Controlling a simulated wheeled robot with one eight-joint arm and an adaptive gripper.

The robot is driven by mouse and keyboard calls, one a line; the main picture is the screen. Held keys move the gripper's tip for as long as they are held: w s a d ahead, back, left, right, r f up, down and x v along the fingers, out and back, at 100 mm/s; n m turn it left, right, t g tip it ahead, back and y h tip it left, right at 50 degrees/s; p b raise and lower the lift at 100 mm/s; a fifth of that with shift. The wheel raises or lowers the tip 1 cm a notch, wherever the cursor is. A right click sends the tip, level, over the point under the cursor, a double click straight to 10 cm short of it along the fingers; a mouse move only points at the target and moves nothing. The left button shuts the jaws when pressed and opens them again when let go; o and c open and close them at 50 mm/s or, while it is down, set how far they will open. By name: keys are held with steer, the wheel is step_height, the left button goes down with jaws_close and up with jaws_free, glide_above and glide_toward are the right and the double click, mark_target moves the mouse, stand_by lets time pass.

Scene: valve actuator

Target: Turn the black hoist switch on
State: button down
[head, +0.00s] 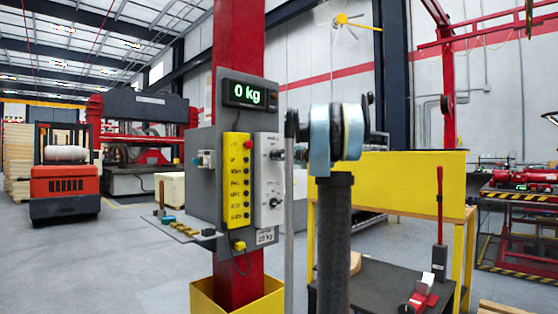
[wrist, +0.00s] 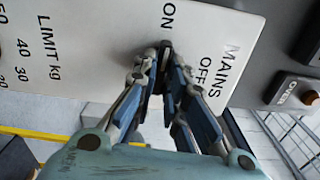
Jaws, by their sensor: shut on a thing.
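A white switch box (head: 268,183) is on the grey panel of the red column, with a black knob on its lower half. In the wrist view the white plate (wrist: 100,50) reads MAINS, ON, OFF and LIMIT kg. My gripper (wrist: 164,55) is at the MAINS part, between ON and OFF, with its fingertips close together on the black switch (wrist: 161,50). The fingers cover most of the switch, so I cannot tell its exact angle. In the head view my wrist is right of the box, and my fingers are hard to make out.
A display (head: 249,94) above the box reads 0 kg. A yellow button box (head: 236,180) with a red button hangs just left of it. An OVER lamp or button (wrist: 309,98) is on the grey panel. A yellow-framed bench (head: 425,180) stands at right. Open floor lies left.

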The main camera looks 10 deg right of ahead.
steer(key=c, duration=1.6)
jaws_free()
steer(key=shift+a+f, duration=0.15)
steer(key=shift+f, duration=0.05)
steer(key=shift+c, duration=0.2)
steer(key=shift+r, duration=0.1)
steer(key=v, duration=1.2)
